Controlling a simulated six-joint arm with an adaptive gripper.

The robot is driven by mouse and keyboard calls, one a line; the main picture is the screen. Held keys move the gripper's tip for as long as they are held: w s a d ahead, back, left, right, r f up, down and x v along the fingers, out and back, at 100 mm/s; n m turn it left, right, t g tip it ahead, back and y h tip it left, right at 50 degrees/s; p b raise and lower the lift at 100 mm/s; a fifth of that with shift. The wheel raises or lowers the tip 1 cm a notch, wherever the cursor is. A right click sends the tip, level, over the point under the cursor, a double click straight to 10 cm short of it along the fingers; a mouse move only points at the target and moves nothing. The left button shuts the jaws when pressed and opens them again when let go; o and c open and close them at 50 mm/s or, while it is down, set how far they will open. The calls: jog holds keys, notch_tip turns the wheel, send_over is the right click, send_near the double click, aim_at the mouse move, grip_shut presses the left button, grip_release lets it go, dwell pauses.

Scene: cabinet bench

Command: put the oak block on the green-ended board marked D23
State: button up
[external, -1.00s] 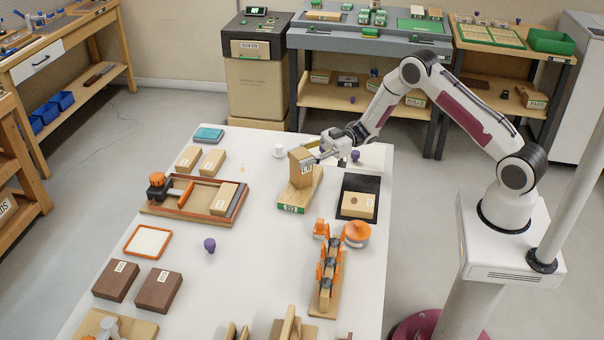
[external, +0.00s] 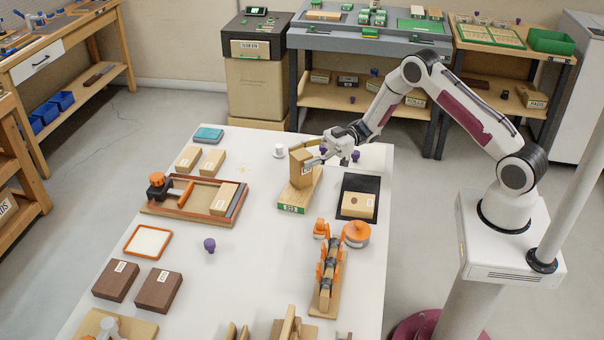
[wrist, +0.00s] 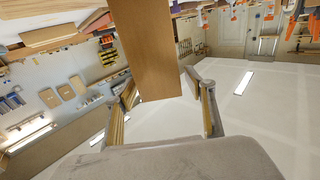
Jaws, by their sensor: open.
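The oak block (external: 300,170) stands upright on the green-ended board (external: 292,208), toward the board's far end. The board's end label is too small to read surely. My gripper (external: 312,152) is at the block's upper part, its fingers apart. In the wrist view the block (wrist: 150,50) rises between and beyond the two open fingers (wrist: 165,100), with a gap visible on the right side. Whether a finger still touches the block I cannot tell. The block's lower part and the board are out of the wrist view.
To the right lies a black mat (external: 352,185) with a labelled block (external: 357,204). An orange-clamped rack (external: 328,275) and an orange round item (external: 356,233) stand in front. A framed tray (external: 180,200) is left. A purple knob (external: 209,245) stands on clear table.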

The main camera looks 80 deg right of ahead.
jog(key=v, duration=1.1)
jog(key=shift+r, duration=0.15)
dwell(0.3)
jog(key=w+r+m+t+h, duration=0.1)
jog(key=w+r+m+h, duration=0.1)
jog(key=w+r+h, duration=0.9)
jog(key=s+a+r+m+g+h, duration=0.1)
jog(key=s+r+m+h, duration=0.1)
jog(key=s+r, duration=0.3)
jog(key=s+r+m+h, duration=0.1)
jog(key=s+r+h, duration=0.1)
jog(key=r, duration=0.5)
jog(key=s+a+f+m+g, duration=0.1)
jog(key=s+a, duration=0.5)
jog(key=s, duration=0.6)
jog(key=s+a+f+m+g+y, duration=0.1)
jog(key=s+a+g, duration=0.2)
jog(key=s, duration=0.9)
jog(key=s+a+f+m+g+y, duration=0.1)
jog(key=s+a+m+g, duration=0.1)
jog(key=s+a, duration=0.7)
jog(key=s+g, duration=0.1)
jog(key=s, duration=0.2)
jog(key=shift+a+f, duration=0.25)
jog(key=shift+f, duration=0.1)
